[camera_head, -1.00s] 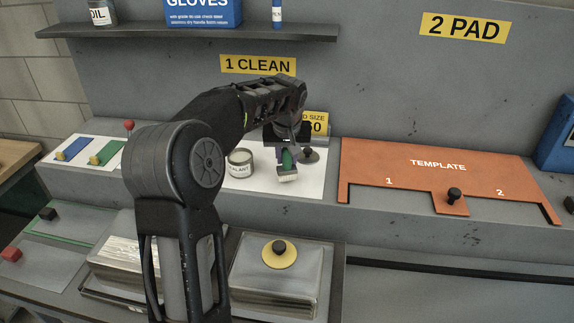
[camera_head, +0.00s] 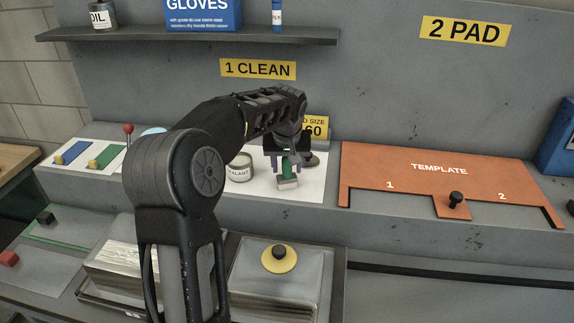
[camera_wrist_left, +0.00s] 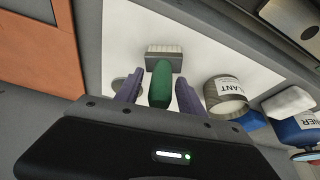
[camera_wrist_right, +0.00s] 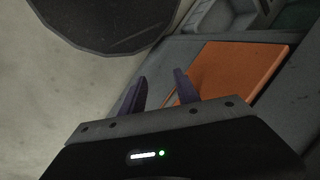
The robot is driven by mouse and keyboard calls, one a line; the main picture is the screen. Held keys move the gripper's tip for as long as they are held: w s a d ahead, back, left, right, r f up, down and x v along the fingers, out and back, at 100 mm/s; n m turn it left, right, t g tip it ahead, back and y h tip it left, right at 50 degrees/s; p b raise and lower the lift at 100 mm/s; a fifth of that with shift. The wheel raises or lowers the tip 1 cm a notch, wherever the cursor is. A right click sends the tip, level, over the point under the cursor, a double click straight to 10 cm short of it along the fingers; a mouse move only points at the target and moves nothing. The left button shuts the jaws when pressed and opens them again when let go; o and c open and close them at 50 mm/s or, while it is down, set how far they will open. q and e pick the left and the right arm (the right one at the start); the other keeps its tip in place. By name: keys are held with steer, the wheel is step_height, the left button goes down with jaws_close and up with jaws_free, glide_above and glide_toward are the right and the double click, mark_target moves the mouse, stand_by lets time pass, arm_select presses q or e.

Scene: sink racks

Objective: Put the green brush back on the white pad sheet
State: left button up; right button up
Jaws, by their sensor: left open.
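The green brush (camera_head: 287,171) has a green handle and a pale bristle head, and shows at the white pad sheet (camera_head: 255,186), beside the sealant can. My left gripper (camera_head: 286,165) is open over it. In the left wrist view the green handle (camera_wrist_left: 161,84) lies between the two spread fingers (camera_wrist_left: 158,92), with a gap on each side. The bristle head (camera_wrist_left: 164,54) lies over the white sheet (camera_wrist_left: 135,28) beyond the fingertips. Whether the brush rests flat is hard to tell. My right gripper (camera_wrist_right: 160,84) is open and empty, away from the brush.
The sealant can (camera_head: 240,168) stands just left of the brush on the sheet. A dark round object (camera_head: 311,159) is close to its right. The orange template (camera_head: 438,175) lies further right. Metal blocks, one with a yellow-based knob (camera_head: 279,259), stand in front.

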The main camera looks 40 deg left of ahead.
arm_select(q)
steer(key=shift+r, duration=0.1)
steer(key=shift+r, duration=0.25)
steer(key=p+v, duration=0.5)
steer(key=v, duration=0.6)
steer(key=shift+r, duration=0.35)
steer(key=shift+s+d, duration=0.1)
steer(key=shift+d, duration=0.05)
